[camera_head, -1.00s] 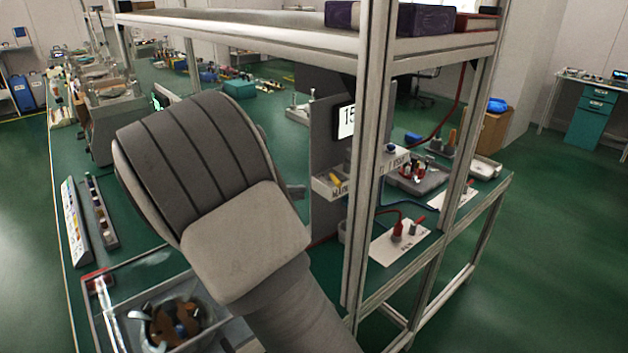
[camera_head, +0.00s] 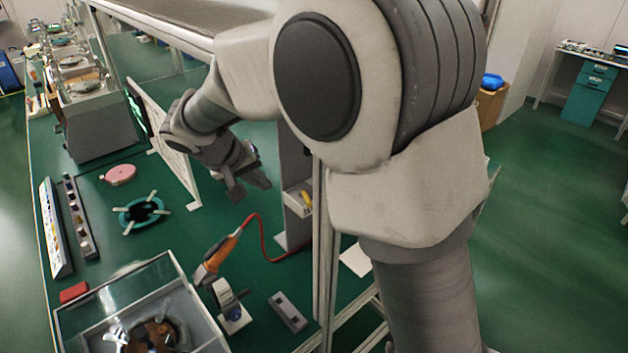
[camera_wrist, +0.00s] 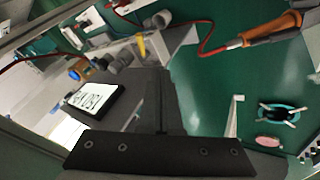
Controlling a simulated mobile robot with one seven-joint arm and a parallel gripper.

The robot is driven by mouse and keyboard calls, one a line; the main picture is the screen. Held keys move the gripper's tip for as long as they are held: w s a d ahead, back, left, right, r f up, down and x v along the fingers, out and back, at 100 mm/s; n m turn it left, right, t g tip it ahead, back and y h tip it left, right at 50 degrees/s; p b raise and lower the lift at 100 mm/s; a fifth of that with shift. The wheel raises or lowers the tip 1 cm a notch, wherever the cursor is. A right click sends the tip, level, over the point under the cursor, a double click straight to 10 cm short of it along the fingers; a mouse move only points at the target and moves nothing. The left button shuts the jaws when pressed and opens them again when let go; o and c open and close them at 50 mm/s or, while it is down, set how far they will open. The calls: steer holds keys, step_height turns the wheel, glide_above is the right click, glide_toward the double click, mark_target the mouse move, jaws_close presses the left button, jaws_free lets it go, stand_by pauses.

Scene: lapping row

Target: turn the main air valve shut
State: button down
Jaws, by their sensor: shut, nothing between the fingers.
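A small yellow handle (camera_head: 307,199) sits in a pale bracket on the grey upright panel (camera_head: 291,165), right of my gripper. It looks like the main air valve, but I cannot read its label now. It also shows in the wrist view (camera_wrist: 141,46), beyond my fingers and slightly left of them. My gripper (camera_head: 252,188) is shut and empty, above the bench and apart from the handle. Its dark fingers (camera_wrist: 161,98) point up the wrist view. My own arm hides the panel's right side and most of the rack.
A white-edged board (camera_head: 176,158) stands left of my gripper. A dark box with a white display (camera_wrist: 95,100) is close left of my fingers. A teal ring (camera_head: 141,213) lies left.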

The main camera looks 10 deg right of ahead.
mark_target(306, 199)
steer(key=d+x, duration=0.1)
steer(key=x, duration=0.3)
steer(key=p+x, duration=0.1)
steer(key=x, duration=0.3)
steer(key=d+r+p+x, duration=0.1)
steer(key=x, duration=0.3)
steer(key=shift+d+r, duration=0.1)
steer(key=shift+d, duration=0.2)
